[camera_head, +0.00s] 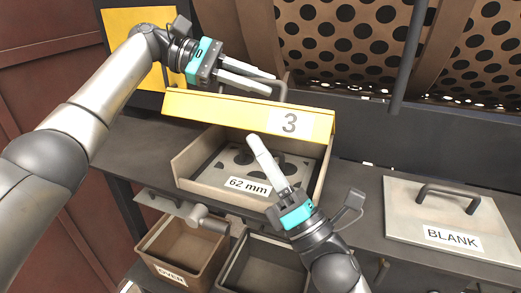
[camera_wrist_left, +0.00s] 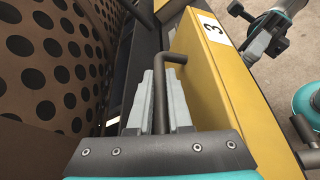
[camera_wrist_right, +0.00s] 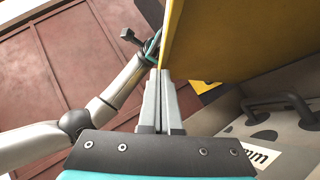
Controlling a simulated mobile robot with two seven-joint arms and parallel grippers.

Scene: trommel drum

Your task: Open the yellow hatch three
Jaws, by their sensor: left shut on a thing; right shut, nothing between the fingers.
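The yellow hatch three (camera_head: 235,111) is a flat panel marked "3", raised and tilted above an open box (camera_head: 197,155). In the left wrist view the hatch (camera_wrist_left: 225,85) lies to the right of my fingers. My left gripper (camera_head: 272,81) is shut on the hatch's bent bar handle (camera_wrist_left: 174,57), which runs between its fingers. My right gripper (camera_head: 257,143) is shut and empty, pointing up in front of the box, below the hatch. In the right wrist view its fingertips look close to the edge of the hatch (camera_wrist_right: 225,45); I cannot tell whether they touch.
Inside the box lies a plate with holes, labelled "62 mm" (camera_head: 249,186). A closed BLANK lid (camera_head: 450,215) with a handle is at right. An OVER bin (camera_head: 190,250) stands below. A perforated drum (camera_head: 350,35) is behind, with a dark vertical bar before it.

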